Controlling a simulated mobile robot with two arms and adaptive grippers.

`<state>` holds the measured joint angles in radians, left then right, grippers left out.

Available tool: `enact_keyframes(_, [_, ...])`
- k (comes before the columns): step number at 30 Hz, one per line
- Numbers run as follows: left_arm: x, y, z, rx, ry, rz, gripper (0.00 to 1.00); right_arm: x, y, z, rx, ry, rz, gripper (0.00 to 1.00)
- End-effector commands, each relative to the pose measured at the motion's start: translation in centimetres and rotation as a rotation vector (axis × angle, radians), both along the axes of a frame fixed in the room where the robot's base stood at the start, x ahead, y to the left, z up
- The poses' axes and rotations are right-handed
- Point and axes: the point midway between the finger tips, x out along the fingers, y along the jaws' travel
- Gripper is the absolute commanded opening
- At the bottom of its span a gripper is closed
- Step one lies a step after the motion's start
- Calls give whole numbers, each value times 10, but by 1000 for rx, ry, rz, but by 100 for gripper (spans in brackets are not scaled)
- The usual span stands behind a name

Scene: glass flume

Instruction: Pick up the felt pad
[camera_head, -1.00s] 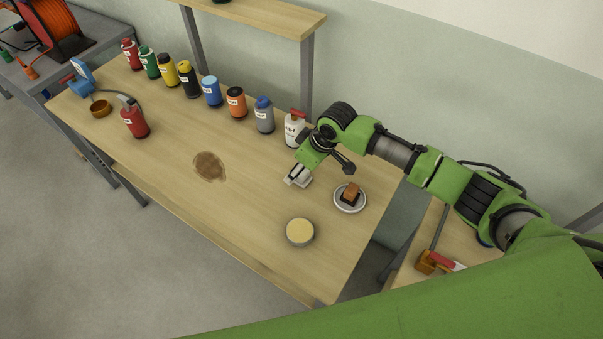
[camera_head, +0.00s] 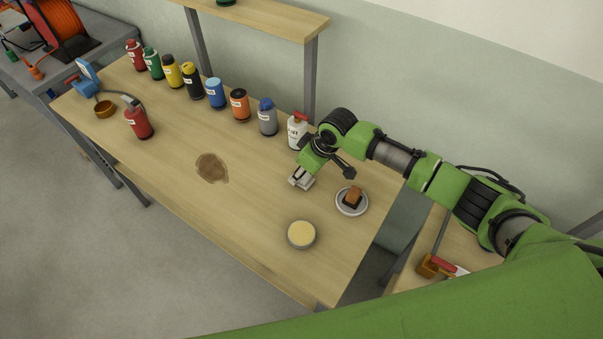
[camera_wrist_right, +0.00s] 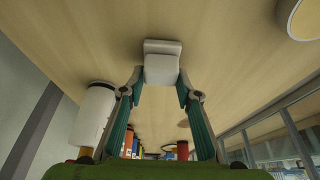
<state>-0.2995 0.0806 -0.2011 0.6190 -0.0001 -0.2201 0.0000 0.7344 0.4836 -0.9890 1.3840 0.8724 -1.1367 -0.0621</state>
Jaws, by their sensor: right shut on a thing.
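The felt pad (camera_head: 302,178) is a small whitish-grey block with a flat plate-like side. It is at the right part of the wooden workbench, left of a small round dish. In the right wrist view the pad (camera_wrist_right: 162,64) sits between the two fingertips, against the wood behind it. My right gripper (camera_wrist_right: 160,82) is shut on it. In the head view the arm reaches in from the right, and the gripper (camera_head: 307,170) partly covers the pad. I cannot tell whether the pad touches the bench. My left gripper is not in view.
A white bottle with a red top (camera_head: 297,132) stands close behind the gripper. The dish (camera_head: 342,210) holds a brown block (camera_head: 353,196). A round tin (camera_head: 301,236) is nearer the front edge. Several bottles line the back. A brown stain (camera_head: 211,167) marks the open middle.

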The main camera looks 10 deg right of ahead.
Motion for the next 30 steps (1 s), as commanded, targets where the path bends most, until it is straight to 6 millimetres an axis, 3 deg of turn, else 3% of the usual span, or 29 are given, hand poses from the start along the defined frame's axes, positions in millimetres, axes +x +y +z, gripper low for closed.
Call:
enact_keyframes(7, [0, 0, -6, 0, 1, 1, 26, 2, 0, 29, 1, -6, 2, 12])
enact_keyframes(11, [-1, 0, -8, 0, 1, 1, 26, -11, -2, 42, 1, -4, 2, 12])
enact_keyframes(21, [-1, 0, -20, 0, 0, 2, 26, -53, -7, 89, 0, -4, 3, 12])
enact_keyframes(30, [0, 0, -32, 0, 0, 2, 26, -101, -13, 109, 1, -3, 1, 12])
